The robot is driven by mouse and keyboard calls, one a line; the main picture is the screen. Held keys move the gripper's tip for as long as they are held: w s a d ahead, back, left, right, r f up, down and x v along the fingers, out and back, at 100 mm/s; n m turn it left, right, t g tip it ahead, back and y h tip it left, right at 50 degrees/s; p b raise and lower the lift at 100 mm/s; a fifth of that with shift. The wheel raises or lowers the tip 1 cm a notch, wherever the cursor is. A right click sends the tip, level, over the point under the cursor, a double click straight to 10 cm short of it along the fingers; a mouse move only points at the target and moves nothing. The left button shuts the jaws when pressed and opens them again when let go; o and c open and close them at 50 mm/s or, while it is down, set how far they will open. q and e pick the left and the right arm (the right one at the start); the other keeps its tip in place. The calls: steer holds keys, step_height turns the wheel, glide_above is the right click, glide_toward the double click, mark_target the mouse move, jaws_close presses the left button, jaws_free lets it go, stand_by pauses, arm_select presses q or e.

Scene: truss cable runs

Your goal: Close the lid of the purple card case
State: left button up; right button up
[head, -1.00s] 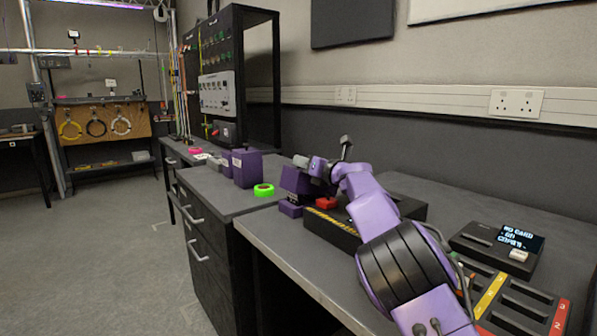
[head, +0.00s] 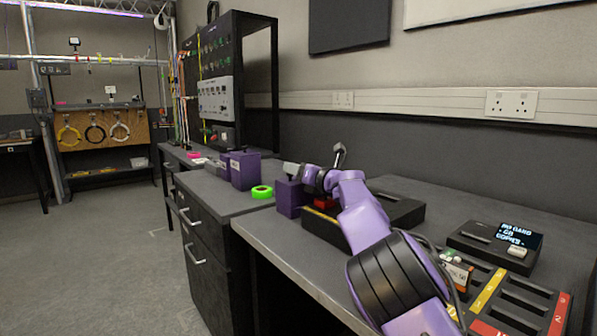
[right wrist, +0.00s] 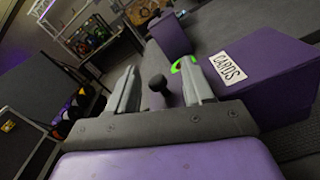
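The purple card case (head: 290,199) stands on the bench at the left end of the black tray. In the head view it now looks like one solid block, with no gap seen between lid and base. In the right wrist view the case (right wrist: 268,92) shows a white CARDS label and lies beside the right-hand finger. My right gripper (head: 290,169) is at the top of the case in the head view. Its two grey fingers (right wrist: 162,84) are apart, with a dark knob between them; I cannot tell if they touch the case. My left gripper is out of view.
A green tape ring (head: 262,192) and another purple box (head: 244,169) stand left of the case. The black tray (head: 405,213) lies under my right arm. A card reader (head: 480,247) and slotted rack (head: 520,300) are at the right.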

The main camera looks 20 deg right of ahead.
steer(key=shift+s, duration=0.1)
steer(key=shift+s+d, duration=0.1)
steer(key=shift+s, duration=0.15)
steer(key=b+v, duration=0.2)
steer(key=v, duration=0.8)
steer(key=shift+w, duration=0.1)
